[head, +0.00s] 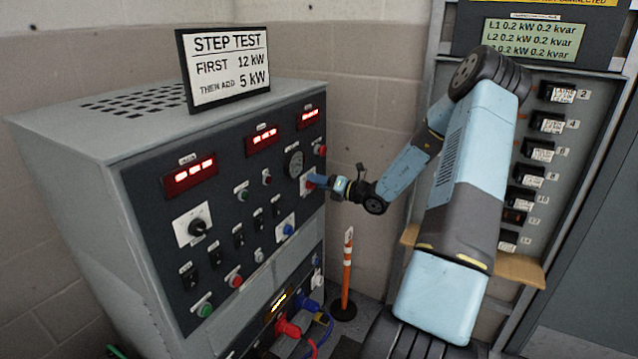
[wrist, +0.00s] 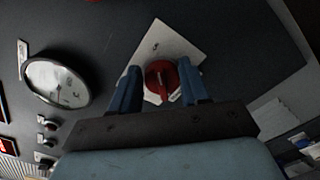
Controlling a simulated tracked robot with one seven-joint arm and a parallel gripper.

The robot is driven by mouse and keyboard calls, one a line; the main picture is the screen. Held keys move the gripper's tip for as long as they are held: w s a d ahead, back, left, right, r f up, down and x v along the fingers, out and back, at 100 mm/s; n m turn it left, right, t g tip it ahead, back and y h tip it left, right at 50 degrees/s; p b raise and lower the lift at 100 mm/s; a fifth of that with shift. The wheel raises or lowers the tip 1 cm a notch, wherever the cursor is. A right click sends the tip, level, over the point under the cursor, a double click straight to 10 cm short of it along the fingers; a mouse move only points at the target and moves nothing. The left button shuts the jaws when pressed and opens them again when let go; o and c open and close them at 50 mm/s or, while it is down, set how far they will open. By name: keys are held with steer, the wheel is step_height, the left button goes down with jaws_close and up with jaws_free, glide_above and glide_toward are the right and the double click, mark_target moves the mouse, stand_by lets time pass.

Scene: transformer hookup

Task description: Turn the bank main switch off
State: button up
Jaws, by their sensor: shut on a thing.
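The bank main switch is a red rotary knob (wrist: 160,78) on a white square plate (wrist: 178,42) in the wrist view. In the head view its plate (head: 306,181) is near the right edge of the grey cabinet's front panel, below the round dial. My gripper (head: 317,181) reaches the switch from the right. In the wrist view its two blue fingers stand on either side of the red knob, shut on it. The markings on the plate are too small to read, and the fingers hide part of the knob.
The load bank cabinet (head: 90,180) has lit red displays, a dial (head: 295,163), and several knobs and buttons near the switch. A "STEP TEST" sign (head: 226,62) stands on top. An orange post (head: 347,270) stands below my arm. A breaker panel (head: 575,150) is at right.

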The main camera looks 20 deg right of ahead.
steer(key=shift+d, duration=0.1)
steer(key=shift+c, duration=0.5)
steer(key=shift+n, duration=0.3)
steer(key=n, duration=0.5)
steer(key=s+a+n, duration=0.1)
steer(key=n, duration=1.1)
steer(key=shift+s+a+f, duration=0.1)
steer(key=shift+s+a, duration=0.05)
steer(key=shift+a, duration=0.1)
steer(key=o, duration=1)
steer(key=shift+o, duration=0.2)
steer(key=v, duration=1.3)
steer(key=shift+s+d, duration=0.15)
steer(key=shift+s, duration=0.15)
